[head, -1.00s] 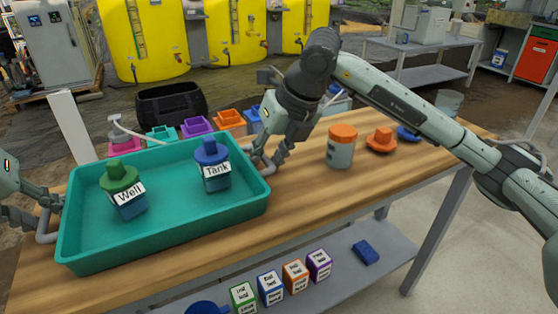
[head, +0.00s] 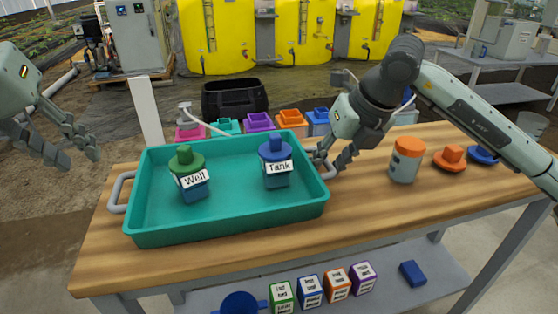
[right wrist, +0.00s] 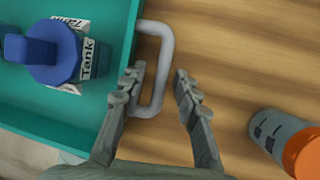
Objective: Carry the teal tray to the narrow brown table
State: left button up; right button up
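The teal tray (head: 230,224) sits on a wooden tabletop (head: 365,215). It holds a green-capped bottle labelled Well (head: 190,174) and a blue-capped bottle labelled Tank (head: 275,162), both upright. My left gripper (head: 66,148) is open and empty, off to the left of the tray and apart from its left handle (head: 118,192). My right gripper (head: 335,158) is at the tray's right handle. In the right wrist view its fingers (right wrist: 157,98) are spread, with the grey handle (right wrist: 166,70) between them. I cannot tell a separate narrow brown table in these frames.
An orange-lidded jar (head: 406,160) stands right of my right gripper, with an orange lid (head: 450,158) beyond it. Several coloured open boxes and a black bin (head: 234,98) are behind the tray. Labelled boxes (head: 310,290) sit on the lower shelf. The tabletop's front is clear.

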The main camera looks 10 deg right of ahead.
jog(key=v, duration=1.1)
jog(key=shift+s+r, duration=0.15)
jog(key=shift+r, duration=0.2)
jog(key=shift+d, duration=0.1)
